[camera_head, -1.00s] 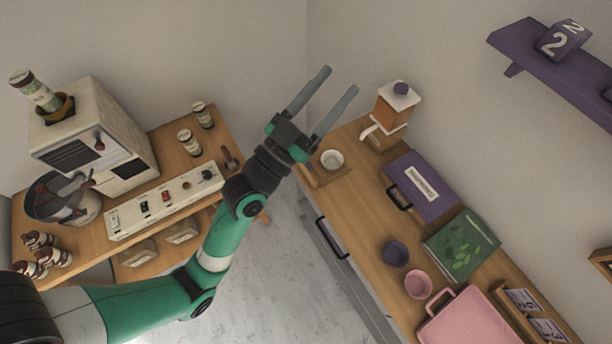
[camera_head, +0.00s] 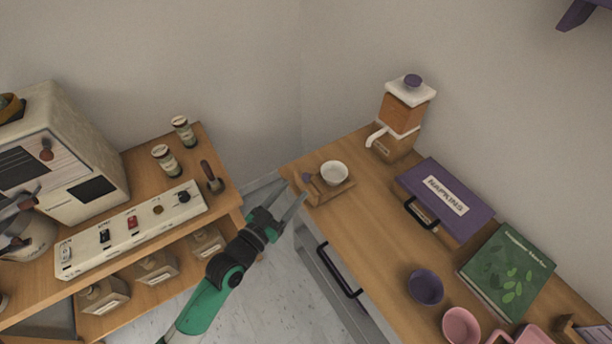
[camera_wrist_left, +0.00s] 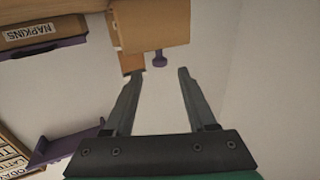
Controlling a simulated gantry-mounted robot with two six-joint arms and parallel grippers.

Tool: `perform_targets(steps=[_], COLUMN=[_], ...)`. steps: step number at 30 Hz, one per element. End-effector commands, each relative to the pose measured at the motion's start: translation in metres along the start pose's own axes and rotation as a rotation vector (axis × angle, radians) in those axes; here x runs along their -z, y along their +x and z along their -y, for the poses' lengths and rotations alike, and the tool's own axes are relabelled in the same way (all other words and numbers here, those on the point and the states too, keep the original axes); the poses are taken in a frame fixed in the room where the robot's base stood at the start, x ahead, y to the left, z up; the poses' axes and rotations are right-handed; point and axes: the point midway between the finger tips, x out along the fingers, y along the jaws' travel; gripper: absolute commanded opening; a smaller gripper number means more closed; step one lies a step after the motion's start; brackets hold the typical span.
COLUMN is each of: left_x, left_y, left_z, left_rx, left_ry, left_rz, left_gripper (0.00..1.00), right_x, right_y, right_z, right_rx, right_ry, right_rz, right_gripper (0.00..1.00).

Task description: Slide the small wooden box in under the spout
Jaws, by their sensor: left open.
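The small wooden box (camera_head: 341,193) appears as a low wooden piece on the right counter near its left corner. A white bowl (camera_head: 334,173) sits in or on it, and a purple knob (camera_head: 307,178) is at its left side. The dispenser (camera_head: 404,110), orange-brown with a white top, stands behind and to the right; its white spout (camera_head: 375,137) points left. The box is apart from the spout. My left gripper (camera_head: 294,190) is open and empty, just left of the knob. In the left wrist view the knob (camera_wrist_left: 159,58) shows beyond the fingers. My right gripper is out of view.
A purple napkin box (camera_head: 446,196), a green book (camera_head: 507,270) and purple and pink cups stand farther along the counter. Left, a separate table holds a coffee machine, jars (camera_head: 167,160) and a switch panel (camera_head: 133,229). A gap with open floor lies between.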

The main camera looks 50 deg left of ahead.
Motion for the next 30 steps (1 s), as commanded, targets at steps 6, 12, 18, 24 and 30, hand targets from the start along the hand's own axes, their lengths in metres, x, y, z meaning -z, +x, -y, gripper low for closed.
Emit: perform_targets(steps=[6, 12, 18, 24, 30], left_x=[-0.001, 0.000, 0.000, 0.000, 0.000], left_y=[0.047, 0.066, 0.067, 0.067, 0.067], left_z=[0.000, 0.000, 0.000, 0.000, 0.000], left_rx=[0.000, -0.001, -0.001, 0.000, 0.000], left_ry=[0.000, -0.001, 0.000, 0.000, 0.000], left_rz=[-0.003, -0.001, 0.000, 0.000, 0.000], left_gripper=[0.57, 0.57, 0.57, 0.30, 0.00], right_x=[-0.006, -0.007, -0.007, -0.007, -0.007], right_y=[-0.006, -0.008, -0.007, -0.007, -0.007], right_z=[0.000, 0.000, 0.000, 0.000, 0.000], right_rx=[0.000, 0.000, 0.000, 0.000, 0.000], right_ry=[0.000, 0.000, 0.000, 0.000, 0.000], right_rz=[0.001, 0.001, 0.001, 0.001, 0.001], right_gripper=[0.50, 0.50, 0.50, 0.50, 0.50])
